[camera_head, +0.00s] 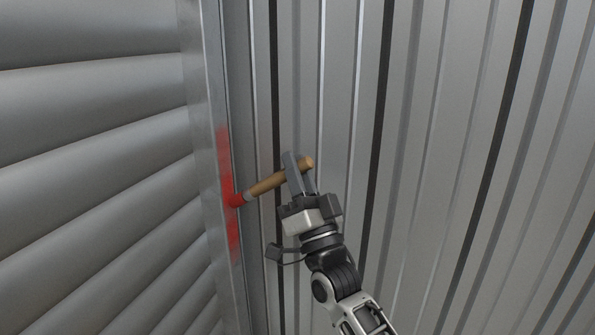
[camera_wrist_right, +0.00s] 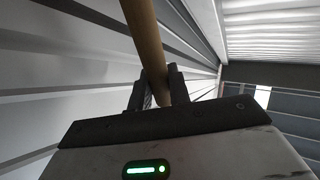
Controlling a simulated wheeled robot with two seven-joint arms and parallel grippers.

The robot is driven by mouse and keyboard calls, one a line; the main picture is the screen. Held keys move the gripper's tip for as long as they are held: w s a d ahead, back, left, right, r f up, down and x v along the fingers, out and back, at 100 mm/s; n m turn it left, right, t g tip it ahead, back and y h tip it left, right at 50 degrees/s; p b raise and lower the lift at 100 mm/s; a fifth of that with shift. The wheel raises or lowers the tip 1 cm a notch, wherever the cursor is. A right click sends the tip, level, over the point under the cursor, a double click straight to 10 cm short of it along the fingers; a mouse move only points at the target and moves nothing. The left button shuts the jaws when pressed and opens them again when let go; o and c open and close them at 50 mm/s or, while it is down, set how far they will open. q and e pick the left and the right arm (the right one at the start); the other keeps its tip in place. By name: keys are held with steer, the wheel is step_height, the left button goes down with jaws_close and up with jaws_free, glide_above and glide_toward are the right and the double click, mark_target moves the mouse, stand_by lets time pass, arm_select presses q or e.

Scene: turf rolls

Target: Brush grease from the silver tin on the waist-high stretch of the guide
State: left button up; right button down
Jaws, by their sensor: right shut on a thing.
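My right gripper (camera_head: 301,174) is shut on the wooden handle of a brush (camera_head: 268,184). The handle points left toward the metal guide (camera_head: 213,100), a vertical rail along the edge of the shutter. The brush's red end is at the guide and looks to be against it. A red grease stretch (camera_head: 224,150) runs up and down the guide, above and below the brush end. In the right wrist view the wooden handle (camera_wrist_right: 147,40) passes between the two fingers (camera_wrist_right: 158,88). The silver tin and my left gripper are not in view.
A grey slatted roller shutter (camera_head: 90,150) fills the left side. A ribbed metal wall (camera_head: 440,150) fills the right, close behind my right gripper. The right wrist view shows a pale ribbed surface (camera_wrist_right: 265,30) at the upper right.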

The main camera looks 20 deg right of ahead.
step_height(320, 180, up, 17)
steer(key=p, duration=1)
stand_by(0.9)
steer(key=shift+s+f, duration=0.1)
steer(key=shift+s+d, duration=0.55)
steer(key=shift+d, duration=0.3)
steer(key=shift+s+d, duration=0.55)
steer(key=shift+d, duration=0.25)
steer(key=shift+s+d, duration=0.55)
steer(key=shift+d, duration=0.3)
steer(key=shift+s+d, duration=0.45)
steer(key=shift+d, duration=0.2)
steer(key=shift+s+d, duration=0.4)
steer(key=shift+d, duration=0.2)
